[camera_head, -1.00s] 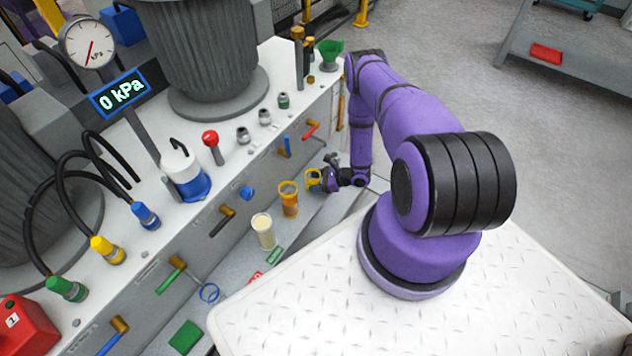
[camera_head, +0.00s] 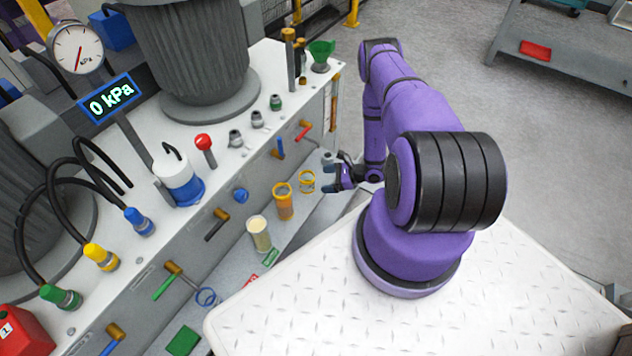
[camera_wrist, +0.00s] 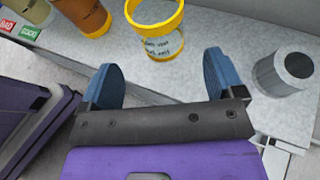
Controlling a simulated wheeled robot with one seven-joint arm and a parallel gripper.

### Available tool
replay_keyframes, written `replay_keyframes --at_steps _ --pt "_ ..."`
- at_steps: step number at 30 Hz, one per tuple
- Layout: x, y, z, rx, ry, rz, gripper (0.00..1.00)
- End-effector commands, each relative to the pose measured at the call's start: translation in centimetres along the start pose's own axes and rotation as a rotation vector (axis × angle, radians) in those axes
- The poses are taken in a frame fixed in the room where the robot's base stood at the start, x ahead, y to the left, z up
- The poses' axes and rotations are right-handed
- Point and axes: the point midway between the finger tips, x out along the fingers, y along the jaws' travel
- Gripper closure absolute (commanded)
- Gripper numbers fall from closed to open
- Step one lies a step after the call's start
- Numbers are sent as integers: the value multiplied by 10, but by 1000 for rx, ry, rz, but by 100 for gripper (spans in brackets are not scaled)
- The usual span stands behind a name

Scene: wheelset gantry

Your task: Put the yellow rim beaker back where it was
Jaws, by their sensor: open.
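The yellow rim beaker (camera_head: 307,182) is a clear beaker with a yellow rim and base and a printed label. It stands upright on the grey lower ledge, right of an amber beaker. In the wrist view the beaker (camera_wrist: 158,28) is just beyond my fingertips, slightly left of the middle of the gap. My gripper (camera_head: 328,177) is open and empty, right of the beaker and apart from it. The wrist view shows both blue fingers of my gripper (camera_wrist: 162,72) spread with nothing between them.
The amber beaker (camera_head: 283,203) and a cream-filled beaker (camera_head: 259,235) stand left of it on the ledge. A grey metal cylinder (camera_wrist: 284,71) stands right of my fingers. Handles, including a red one (camera_head: 303,131), stick out of the panel above the ledge.

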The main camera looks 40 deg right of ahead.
Motion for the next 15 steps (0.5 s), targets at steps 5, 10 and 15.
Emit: replay_keyframes --at_steps 5,10,15 --pt "-30 0 0 2 1 -3 12" --pt "-43 0 0 2 0 -1 12" --pt "-46 1 0 2 0 0 12"
